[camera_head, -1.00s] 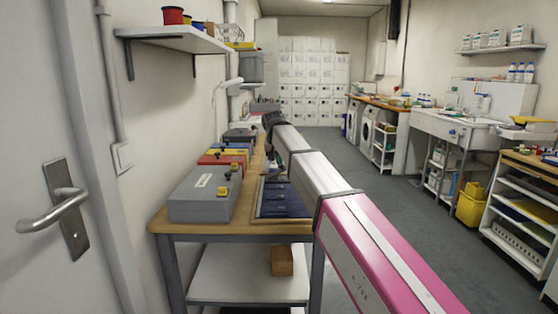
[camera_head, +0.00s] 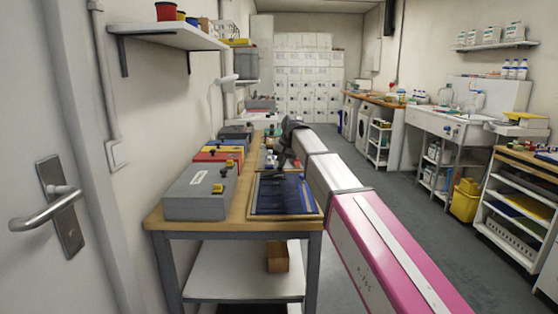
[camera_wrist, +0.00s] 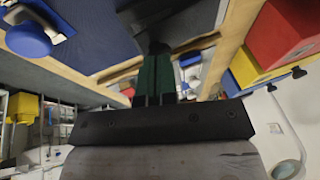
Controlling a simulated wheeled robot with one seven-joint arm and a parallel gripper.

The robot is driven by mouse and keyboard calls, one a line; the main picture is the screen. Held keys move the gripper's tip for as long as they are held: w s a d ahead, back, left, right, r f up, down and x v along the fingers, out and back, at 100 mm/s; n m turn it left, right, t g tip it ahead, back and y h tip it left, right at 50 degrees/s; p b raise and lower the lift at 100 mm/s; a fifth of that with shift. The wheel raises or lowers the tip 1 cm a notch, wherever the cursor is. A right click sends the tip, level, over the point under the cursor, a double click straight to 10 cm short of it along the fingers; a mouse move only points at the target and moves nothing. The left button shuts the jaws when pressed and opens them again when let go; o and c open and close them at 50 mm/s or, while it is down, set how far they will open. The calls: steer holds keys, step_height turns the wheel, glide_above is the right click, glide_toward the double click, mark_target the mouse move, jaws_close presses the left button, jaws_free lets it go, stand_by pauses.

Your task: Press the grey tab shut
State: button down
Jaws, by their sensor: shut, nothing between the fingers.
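My gripper (camera_head: 282,160) points down over the workbench, near the far edge of the blue-lined tray (camera_head: 284,212). In the wrist view its green-and-black fingers (camera_wrist: 155,72) are together with nothing between them. A dark grey piece (camera_wrist: 165,18) lies beyond the fingertips there, partly hidden by them; I cannot tell whether it is the grey tab or whether they touch. A grey case (camera_head: 196,207) with yellow latches stands left of the tray. I cannot clearly make out a grey tab in the head view.
Red, yellow and blue cases (camera_head: 217,156) stand in a row behind the grey case along the wall. Small items lie on the wooden bench (camera_head: 185,226) behind the tray. A wall shelf (camera_head: 170,37) hangs above at left.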

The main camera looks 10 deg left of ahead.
steer(key=shift+d+f+y, duration=0.2)
steer(key=shift+f+y, duration=0.1)
steer(key=shift+f, duration=0.05)
steer(key=shift+a, duration=0.15)
steer(key=shift+s+a+r, duration=0.1)
steer(key=shift+a+r, duration=0.3)
steer(key=shift+a, duration=0.15)
steer(key=shift+r, duration=0.45)
step_height(320, 180, up, 3)
steer(key=shift+d+f, duration=0.1)
steer(key=v, duration=1)
steer(key=shift+d, duration=0.3)
